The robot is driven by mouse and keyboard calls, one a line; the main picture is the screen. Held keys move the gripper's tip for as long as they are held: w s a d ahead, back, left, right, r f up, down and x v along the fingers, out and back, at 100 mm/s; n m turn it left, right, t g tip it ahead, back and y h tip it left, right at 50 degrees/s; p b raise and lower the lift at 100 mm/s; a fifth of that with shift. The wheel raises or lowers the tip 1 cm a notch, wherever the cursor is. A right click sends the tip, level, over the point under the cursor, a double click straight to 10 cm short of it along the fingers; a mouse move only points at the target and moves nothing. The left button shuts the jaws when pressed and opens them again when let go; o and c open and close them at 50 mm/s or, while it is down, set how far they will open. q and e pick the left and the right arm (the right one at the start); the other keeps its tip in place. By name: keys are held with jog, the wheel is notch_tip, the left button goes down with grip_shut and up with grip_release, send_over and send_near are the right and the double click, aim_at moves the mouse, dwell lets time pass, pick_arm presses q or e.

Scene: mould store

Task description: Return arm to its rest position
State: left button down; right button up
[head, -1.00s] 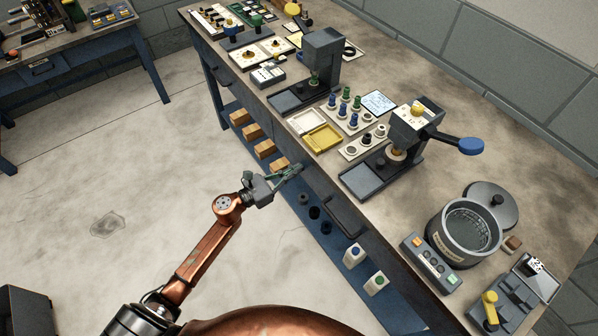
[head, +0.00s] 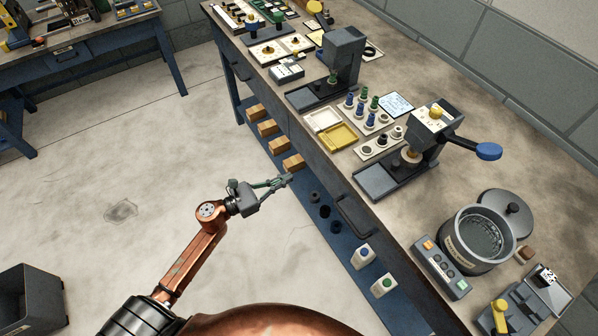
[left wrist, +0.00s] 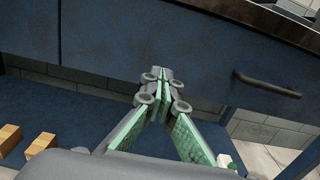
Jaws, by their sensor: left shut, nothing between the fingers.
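My left arm comes in from the lower left in the head view, copper coloured with a grey wrist. My left gripper (head: 285,181) is shut and empty, out in front of the bench's long side. In the left wrist view its green-padded fingers (left wrist: 162,78) meet at the tips, with nothing between them. The blue bench front fills the background there. My right gripper is in neither view.
The workbench (head: 450,110) carries two presses, trays, a round pot (head: 470,238) and a button box (head: 440,268). A lower blue shelf holds wooden blocks (head: 268,127) and small bottles. A drawer handle (head: 355,217) sticks out. Open floor (head: 120,170) lies left.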

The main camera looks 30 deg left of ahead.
pick_arm(q)
jog(key=shift+v, duration=2.25)
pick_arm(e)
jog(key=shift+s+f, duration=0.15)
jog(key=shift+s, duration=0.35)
